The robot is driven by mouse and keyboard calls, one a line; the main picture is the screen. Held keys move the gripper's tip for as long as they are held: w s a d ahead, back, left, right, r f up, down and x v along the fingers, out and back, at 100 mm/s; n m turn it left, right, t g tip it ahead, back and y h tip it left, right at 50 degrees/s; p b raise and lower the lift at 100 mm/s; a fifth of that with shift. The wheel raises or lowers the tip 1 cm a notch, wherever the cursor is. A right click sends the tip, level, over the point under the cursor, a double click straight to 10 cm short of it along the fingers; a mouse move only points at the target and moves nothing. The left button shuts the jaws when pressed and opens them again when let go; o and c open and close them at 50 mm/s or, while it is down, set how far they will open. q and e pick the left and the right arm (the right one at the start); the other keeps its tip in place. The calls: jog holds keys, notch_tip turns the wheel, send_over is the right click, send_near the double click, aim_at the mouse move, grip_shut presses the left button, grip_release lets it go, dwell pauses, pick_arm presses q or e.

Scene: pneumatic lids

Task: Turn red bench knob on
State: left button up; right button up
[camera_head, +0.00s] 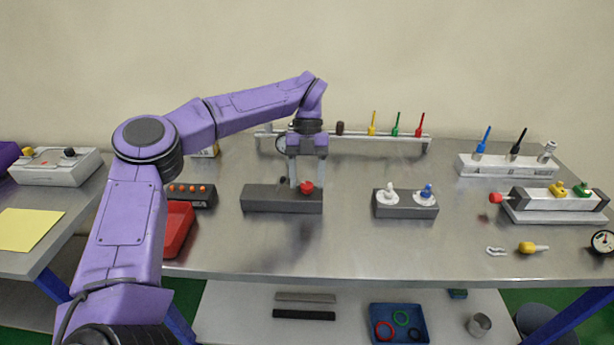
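The red bench knob (306,188) sits on top of a dark grey block (283,203) near the middle of the bench. My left gripper (307,182) points down over the right part of this block. Its two fingers are apart, with a gap between them, and the tips are close to the red knob. I cannot tell whether they touch it. A small dark part (284,180) shows at the left finger, partly hidden. My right gripper is not in view.
A grey block with white and blue knobs (406,208) stands to the right. A rail with coloured levers (372,139) runs behind. A red tray (177,228) lies front left, partly behind my arm. The bench front middle is clear.

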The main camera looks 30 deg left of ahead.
pick_arm(q)
jog(key=p+v, duration=0.2)
jog(key=v, duration=0.8)
jog(key=shift+r, duration=0.3)
jog(key=shift+a, duration=0.1)
